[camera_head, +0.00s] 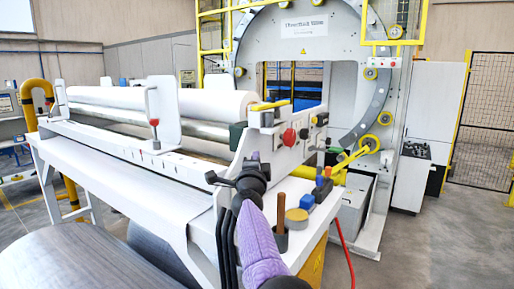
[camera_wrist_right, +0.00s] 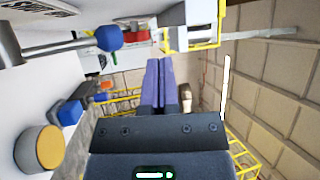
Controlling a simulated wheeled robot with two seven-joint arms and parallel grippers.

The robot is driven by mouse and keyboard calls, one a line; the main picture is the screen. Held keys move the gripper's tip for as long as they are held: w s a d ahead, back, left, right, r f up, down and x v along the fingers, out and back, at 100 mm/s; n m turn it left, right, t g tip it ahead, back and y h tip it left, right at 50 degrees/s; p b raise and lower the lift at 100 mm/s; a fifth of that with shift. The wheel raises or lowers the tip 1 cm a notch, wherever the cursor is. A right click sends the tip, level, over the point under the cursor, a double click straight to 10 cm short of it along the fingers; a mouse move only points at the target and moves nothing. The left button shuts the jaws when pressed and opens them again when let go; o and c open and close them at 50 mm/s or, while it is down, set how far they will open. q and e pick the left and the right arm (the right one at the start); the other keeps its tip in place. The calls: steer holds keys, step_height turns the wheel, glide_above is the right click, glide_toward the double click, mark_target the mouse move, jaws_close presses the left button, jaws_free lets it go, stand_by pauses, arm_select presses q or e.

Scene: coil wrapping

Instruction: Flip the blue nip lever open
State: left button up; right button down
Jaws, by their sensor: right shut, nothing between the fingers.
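The blue nip lever shows in the right wrist view as a round blue knob (camera_wrist_right: 109,38) on the end of a pale metal rod, at the upper left. I cannot make it out with certainty in the head view. The knob is to the left of the fingertips, with a visible gap in the picture. My left gripper is not in view.
A yellow-topped roll of tape (camera_head: 297,217), a wooden handle (camera_head: 281,211) and a blue item (camera_head: 307,201) stand on the end shelf near my fingers. A black fitting (camera_head: 222,179) juts out left. A red button (camera_head: 289,137) is on the end plate. A white roll (camera_head: 205,103) lies behind.

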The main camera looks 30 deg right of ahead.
arm_select(q)
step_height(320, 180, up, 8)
steer(key=p, duration=0.6)
arm_select(e)
steer(key=s+a+r, duration=0.4)
steer(key=s, duration=0.2)
steer(key=shift+s+a+r, duration=0.35)
steer(key=shift+s+a, duration=0.05)
